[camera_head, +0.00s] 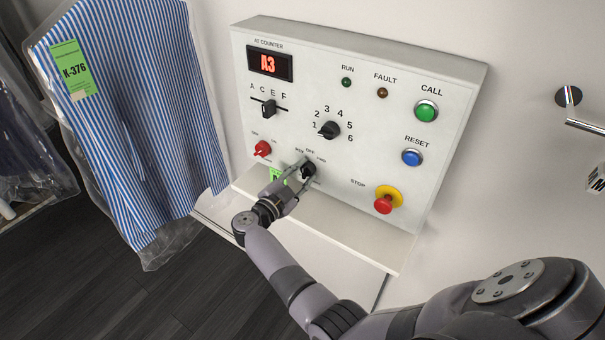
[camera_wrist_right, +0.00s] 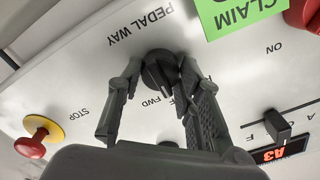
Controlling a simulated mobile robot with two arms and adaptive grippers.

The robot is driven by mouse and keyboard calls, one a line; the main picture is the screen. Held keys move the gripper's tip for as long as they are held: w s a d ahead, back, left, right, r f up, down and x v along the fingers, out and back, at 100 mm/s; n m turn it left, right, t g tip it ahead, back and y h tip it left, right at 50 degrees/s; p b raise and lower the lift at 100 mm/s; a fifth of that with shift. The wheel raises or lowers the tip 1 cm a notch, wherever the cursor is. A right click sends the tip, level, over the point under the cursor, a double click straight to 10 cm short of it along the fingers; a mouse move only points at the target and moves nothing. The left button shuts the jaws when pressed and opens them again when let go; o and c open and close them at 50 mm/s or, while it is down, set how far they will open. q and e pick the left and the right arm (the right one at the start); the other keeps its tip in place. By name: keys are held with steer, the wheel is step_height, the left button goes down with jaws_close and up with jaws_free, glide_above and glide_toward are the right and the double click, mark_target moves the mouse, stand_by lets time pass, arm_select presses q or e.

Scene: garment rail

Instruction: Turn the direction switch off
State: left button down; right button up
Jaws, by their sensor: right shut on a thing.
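The direction switch (camera_head: 308,170) is a black rotary knob low on the white control panel, with small labels above it, OFF among them. In the right wrist view the knob (camera_wrist_right: 159,72) shows upside down, near the words PEDAL WAY and FWD. Its pale pointer line appears to face the FWD side, but the finger hides part of the lettering there. My right gripper (camera_head: 306,172) is shut on the knob, one finger on each side; both fingers also show in the right wrist view (camera_wrist_right: 161,76). My left gripper is not in view.
The panel (camera_head: 345,75) also has a red switch (camera_head: 262,149), a selector dial (camera_head: 329,130), a slider (camera_head: 268,108), green and blue buttons, and a red stop button (camera_head: 384,204). A ledge (camera_head: 350,236) runs below. A bagged striped shirt (camera_head: 130,110) hangs at left.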

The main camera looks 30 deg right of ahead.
steer(key=shift+f, duration=0.1)
steer(key=o, duration=1.2)
steer(key=shift+c, duration=0.2)
